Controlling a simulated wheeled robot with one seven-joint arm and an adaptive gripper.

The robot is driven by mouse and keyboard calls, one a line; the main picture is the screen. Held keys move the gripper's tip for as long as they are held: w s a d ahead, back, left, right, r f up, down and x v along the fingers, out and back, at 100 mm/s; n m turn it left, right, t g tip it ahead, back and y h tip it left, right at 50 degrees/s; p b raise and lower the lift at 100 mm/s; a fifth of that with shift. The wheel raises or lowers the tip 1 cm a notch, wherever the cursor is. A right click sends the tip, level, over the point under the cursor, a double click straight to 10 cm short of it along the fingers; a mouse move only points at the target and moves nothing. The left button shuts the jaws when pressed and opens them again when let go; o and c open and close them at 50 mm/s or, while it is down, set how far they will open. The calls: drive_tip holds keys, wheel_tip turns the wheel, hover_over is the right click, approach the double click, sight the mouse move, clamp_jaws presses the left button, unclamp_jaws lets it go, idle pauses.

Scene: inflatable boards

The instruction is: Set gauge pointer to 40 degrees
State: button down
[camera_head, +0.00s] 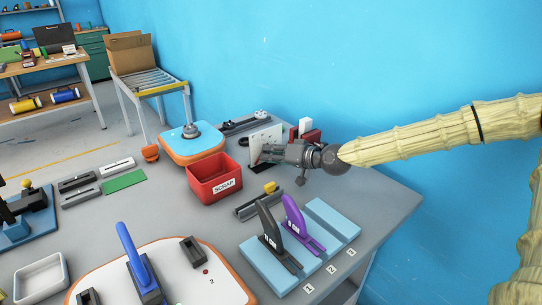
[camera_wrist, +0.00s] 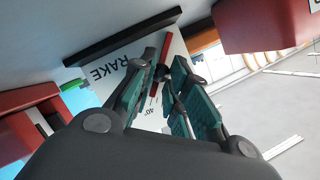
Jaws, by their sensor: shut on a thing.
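The gauge is a white upright panel (camera_head: 259,138) on a dark base at the back of the bench. In the wrist view its white face (camera_wrist: 112,68) carries the letters "RAKE" and a "40°" mark with scale lines. A red pointer (camera_wrist: 167,45) crosses the face, and part of it is hidden behind my fingers. My gripper (camera_head: 262,152) is at the front of the panel. In the wrist view my gripper (camera_wrist: 163,72) is shut on the pointer near its middle. The exact angle of the pointer cannot be read.
A red SCRAP bin (camera_head: 214,181) stands just left of my gripper. An orange-edged blue board (camera_head: 178,150) lies behind it. Black and purple levers (camera_head: 299,224) stand on pale blue strips in front. Red and white blocks (camera_head: 305,128) stand close behind the gripper.

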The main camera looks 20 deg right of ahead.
drive_tip(key=shift+w+d+r, duration=0.1)
drive_tip(key=shift+w+r, duration=0.05)
drive_tip(key=shift+r, duration=0.05)
drive_tip(key=c, duration=1.5)
unclamp_jaws()
drive_tip(key=shift+o, duration=0.8)
drive_tip(key=shift+f, duration=0.1)
drive_tip(key=shift+s, duration=0.2)
drive_tip(key=shift+v, duration=5.85)
drive_tip(key=shift+d, duration=0.1)
